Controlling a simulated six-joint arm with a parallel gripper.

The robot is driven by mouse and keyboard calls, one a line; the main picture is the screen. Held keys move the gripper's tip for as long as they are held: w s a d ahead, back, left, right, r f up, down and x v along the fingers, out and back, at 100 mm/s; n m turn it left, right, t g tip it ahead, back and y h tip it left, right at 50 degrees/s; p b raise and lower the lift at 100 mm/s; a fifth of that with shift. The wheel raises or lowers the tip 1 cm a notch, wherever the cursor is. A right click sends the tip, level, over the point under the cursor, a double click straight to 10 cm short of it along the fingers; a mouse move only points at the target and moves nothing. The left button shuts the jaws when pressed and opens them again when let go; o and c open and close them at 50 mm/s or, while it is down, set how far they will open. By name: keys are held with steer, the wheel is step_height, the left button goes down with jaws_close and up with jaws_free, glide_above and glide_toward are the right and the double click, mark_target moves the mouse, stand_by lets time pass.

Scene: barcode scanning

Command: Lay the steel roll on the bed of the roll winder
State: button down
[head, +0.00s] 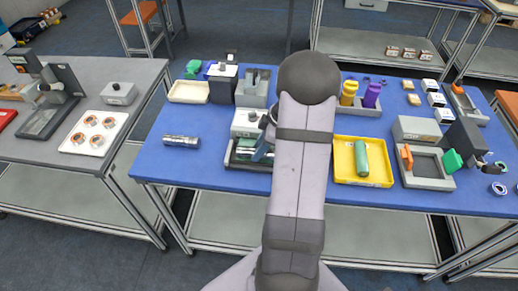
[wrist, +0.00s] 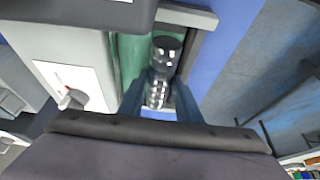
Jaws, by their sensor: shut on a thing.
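My gripper (wrist: 160,98) is shut on a shiny steel roll (wrist: 166,50) in the wrist view. The roll lies lengthwise between the two fingers. It is over or in the green-lined bed (wrist: 133,48) of the roll winder; I cannot tell whether it touches the bed. The winder's pale housing with a knob (wrist: 75,97) stands to the left of the roll. Another shiny metal cylinder (head: 181,141) lies on the blue table, left of the winder.
A yellow tray (head: 343,178) with a green cylinder (head: 361,158) stands right of my arm. A grey fixture (head: 428,181) with orange and green parts stands farther right. A cream tray (head: 188,91) and other devices stand behind. The blue table (head: 205,168) is clear at the front left.

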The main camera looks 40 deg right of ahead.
steer(key=shift+f, duration=0.3)
steer(key=shift+s+a+f+b, duration=0.1)
steer(key=shift+s+f+b, duration=0.15)
steer(key=shift+b, duration=0.2)
steer(key=c, duration=1.3)
jaws_free()
steer(key=shift+f, duration=0.1)
steer(key=shift+w+r+p, duration=0.1)
steer(key=shift+r+p, duration=0.4)
steer(key=shift+p, duration=0.25)
steer(key=shift+r, duration=0.2)
steer(key=b+v, duration=0.4)
steer(key=v, duration=0.8)
steer(key=shift+w, duration=0.15)
